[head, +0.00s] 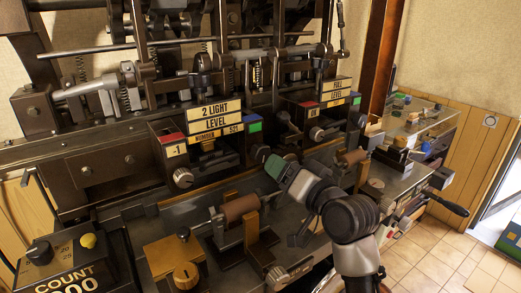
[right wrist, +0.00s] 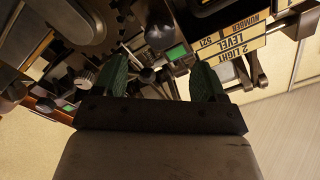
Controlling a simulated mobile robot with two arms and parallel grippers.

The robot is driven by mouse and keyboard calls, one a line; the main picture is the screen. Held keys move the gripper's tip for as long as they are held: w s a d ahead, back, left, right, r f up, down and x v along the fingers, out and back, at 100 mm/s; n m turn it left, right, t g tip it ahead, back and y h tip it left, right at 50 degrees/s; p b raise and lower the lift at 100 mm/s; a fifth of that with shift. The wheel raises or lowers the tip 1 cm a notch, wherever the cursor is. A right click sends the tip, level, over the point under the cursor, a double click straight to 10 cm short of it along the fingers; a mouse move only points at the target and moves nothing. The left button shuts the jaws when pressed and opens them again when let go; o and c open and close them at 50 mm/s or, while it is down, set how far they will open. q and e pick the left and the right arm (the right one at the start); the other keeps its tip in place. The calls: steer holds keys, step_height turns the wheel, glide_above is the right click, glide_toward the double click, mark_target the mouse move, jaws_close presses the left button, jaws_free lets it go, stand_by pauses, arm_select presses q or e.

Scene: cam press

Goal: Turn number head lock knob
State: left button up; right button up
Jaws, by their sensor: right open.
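No label names the lock knob, so I cannot tell which knob it is. A fluted silver knob (head: 183,177) sits below the left "2 LIGHT LEVEL NUMBER" sign (head: 215,115). A similar knob (head: 316,133) sits on the unit to the right; a fluted knob also shows in the right wrist view (right wrist: 86,77), left of my fingers. My right gripper (head: 274,166) reaches in front of the press between these two units. Its green fingers (right wrist: 161,78) are apart with nothing held between them. Its far finger is partly hidden in the head view. My left gripper is out of view.
A black "COUNT" box (head: 70,255) with a yellow button stands at lower left. A brown roller (head: 240,209) on a bracket and a wooden block with a knob (head: 185,276) stand on the bench below. Levers and shafts crowd the press. The tiled floor at right is clear.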

mark_target(265, 154)
steer(key=x, duration=0.3)
steer(key=shift+w+a+r+p, duration=0.15)
steer(key=shift+p, duration=0.2)
steer(key=x, duration=0.4)
steer(key=shift+w+p, duration=0.1)
steer(key=shift+p, duration=0.2)
steer(key=shift+w+a, duration=0.3)
steer(key=shift+w, duration=0.1)
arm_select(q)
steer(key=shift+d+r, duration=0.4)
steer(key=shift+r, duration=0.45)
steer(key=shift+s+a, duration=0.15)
arm_select(e)
steer(key=c, duration=0.9)
